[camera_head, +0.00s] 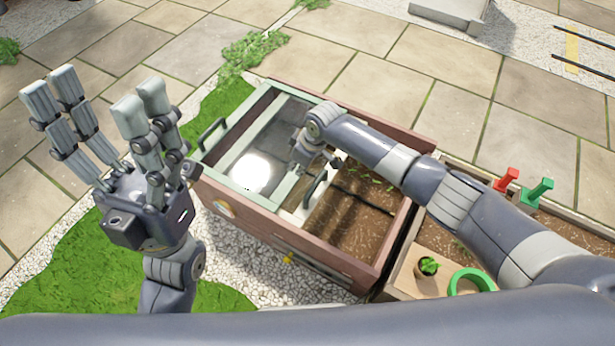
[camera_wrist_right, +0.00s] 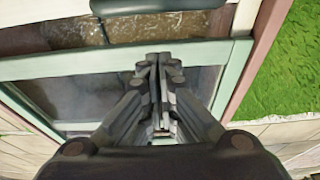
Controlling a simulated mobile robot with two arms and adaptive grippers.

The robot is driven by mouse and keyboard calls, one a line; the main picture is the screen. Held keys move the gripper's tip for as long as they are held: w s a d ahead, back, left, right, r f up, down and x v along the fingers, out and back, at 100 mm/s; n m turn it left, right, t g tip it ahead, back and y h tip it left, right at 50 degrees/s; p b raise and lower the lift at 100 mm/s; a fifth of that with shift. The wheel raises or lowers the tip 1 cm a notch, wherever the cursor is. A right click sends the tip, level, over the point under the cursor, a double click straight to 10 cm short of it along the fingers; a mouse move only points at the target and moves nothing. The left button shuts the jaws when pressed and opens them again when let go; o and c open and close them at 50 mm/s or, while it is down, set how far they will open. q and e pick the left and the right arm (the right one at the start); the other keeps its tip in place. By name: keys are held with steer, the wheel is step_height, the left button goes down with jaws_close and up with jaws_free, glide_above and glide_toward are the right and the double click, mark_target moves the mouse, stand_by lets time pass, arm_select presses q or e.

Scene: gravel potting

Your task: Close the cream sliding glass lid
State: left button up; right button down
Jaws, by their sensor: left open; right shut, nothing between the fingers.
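The wooden planter box (camera_head: 335,263) has a glass lid with a pale green frame (camera_head: 262,122) over its left part. A cream strip (camera_head: 297,214), seemingly the cream lid's edge, shows beside the green frame's right side, with a dark handle (camera_head: 315,188) near it. The soil compartment (camera_head: 345,225) to its right is uncovered. My right gripper (camera_head: 300,160) is shut and empty above the green frame, just left of the handle; it also shows in the right wrist view (camera_wrist_right: 160,62). It hides part of the lid. My left gripper (camera_head: 95,92) is open and empty, left of the box.
Another dark handle (camera_head: 212,133) is on the box's left side. A second planter at right holds a red tool (camera_head: 506,180), a green tool (camera_head: 537,192), a small potted plant (camera_head: 428,266) and a green ring (camera_head: 471,282). Grass and gravel lie in front of the box.

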mark_target(308, 188)
steer(key=b+x, duration=0.1)
steer(key=x, duration=0.2)
steer(key=shift+d, duration=0.15)
steer(key=shift+s+d+r, duration=0.35)
steer(key=shift+s+d, duration=0.2)
steer(key=shift+d, duration=0.25)
steer(key=shift+s+d+r, duration=0.25)
steer(key=shift+s+d, duration=0.35)
steer(key=shift+d, duration=0.15)
